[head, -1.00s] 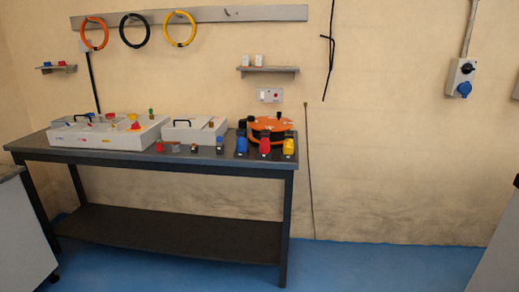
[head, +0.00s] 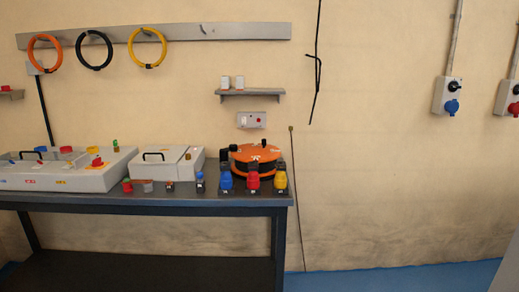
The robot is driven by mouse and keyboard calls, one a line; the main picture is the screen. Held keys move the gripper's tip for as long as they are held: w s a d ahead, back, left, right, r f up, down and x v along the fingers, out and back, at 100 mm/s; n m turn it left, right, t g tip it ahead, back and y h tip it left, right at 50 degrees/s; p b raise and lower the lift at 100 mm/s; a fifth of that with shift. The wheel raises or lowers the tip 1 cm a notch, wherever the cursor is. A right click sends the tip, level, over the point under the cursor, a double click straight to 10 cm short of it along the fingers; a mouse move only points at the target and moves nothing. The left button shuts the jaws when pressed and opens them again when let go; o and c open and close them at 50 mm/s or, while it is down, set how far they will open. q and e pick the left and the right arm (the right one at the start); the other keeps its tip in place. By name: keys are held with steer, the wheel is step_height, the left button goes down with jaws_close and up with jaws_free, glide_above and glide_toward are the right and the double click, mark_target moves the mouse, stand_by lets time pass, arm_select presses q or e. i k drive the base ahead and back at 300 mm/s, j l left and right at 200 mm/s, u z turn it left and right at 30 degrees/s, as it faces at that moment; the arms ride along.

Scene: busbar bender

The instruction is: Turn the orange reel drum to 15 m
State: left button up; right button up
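The orange reel drum (head: 254,153) stands near the right end of the dark workbench (head: 150,203). It is an orange disc on top with a dark band below and a small black knob on its upper edge. Any length marks on it are too small to read. Blue (head: 226,181), red (head: 253,182) and yellow (head: 280,180) connectors stand in a row in front of it and hide part of its lower side. Neither of my grippers shows in the head view.
A white box with a black handle (head: 170,163) and a larger white panel (head: 75,170) stand left of the drum. Small parts lie along the bench's front edge. A shelf (head: 250,93) and a wall socket (head: 251,120) are above. Blue floor (head: 390,280) at the right is clear.

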mark_target(267, 155)
steer(key=i+l, duration=0.45)
steer(key=l, duration=0.2)
steer(key=i+l+z, duration=0.1)
steer(key=i+l, duration=0.4)
steer(key=l, duration=0.15)
steer(key=i+l, duration=0.45)
steer(key=l, duration=0.15)
steer(key=z, duration=0.05)
